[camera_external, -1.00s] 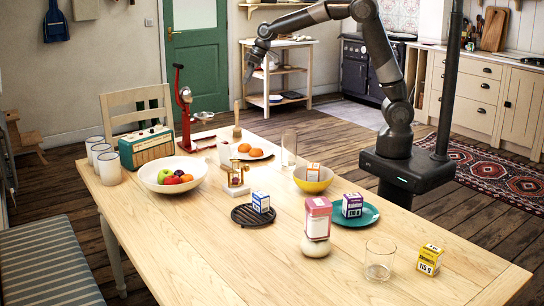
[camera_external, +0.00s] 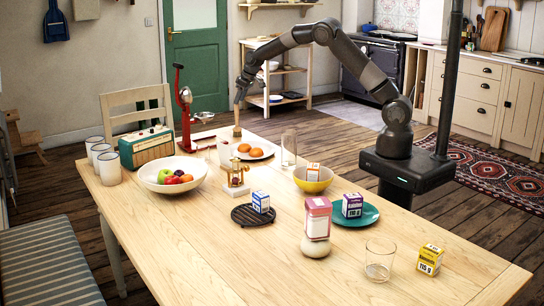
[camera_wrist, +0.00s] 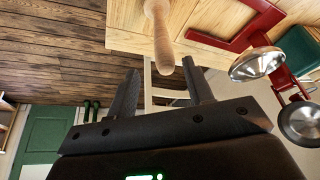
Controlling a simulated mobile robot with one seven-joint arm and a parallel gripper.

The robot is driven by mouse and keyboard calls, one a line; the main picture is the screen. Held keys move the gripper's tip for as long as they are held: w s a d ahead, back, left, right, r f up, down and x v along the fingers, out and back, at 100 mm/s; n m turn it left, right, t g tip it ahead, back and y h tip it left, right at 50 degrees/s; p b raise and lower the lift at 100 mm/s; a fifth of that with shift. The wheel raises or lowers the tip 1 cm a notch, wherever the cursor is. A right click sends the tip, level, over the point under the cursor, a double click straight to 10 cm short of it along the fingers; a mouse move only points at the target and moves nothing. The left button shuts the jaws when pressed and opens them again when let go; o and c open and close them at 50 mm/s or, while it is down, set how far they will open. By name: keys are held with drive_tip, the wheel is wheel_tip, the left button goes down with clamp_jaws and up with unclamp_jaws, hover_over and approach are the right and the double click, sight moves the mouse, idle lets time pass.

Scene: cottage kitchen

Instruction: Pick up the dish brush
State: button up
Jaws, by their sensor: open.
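The dish brush shows as a pale wooden handle (camera_external: 237,131) standing upright at the far end of the table, behind a plate with oranges. The handle (camera_wrist: 160,38) also shows in the wrist view, with its rounded end towards the space between my fingers. The brush head is not clear in either view. My gripper (camera_external: 238,104) is just above the handle, pointing down. In the wrist view my gripper (camera_wrist: 162,82) has its two dark fingers apart, with nothing held between them.
A fruit bowl (camera_external: 148,184) and a green radio (camera_external: 146,147) stand further left. The table's front left is clear.

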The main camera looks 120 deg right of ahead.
sight(237, 114)
drive_tip(key=x, duration=0.5)
drive_tip(key=shift+w+a+f, duration=0.2)
drive_tip(key=shift+f, duration=0.05)
clamp_jaws()
idle(0.4)
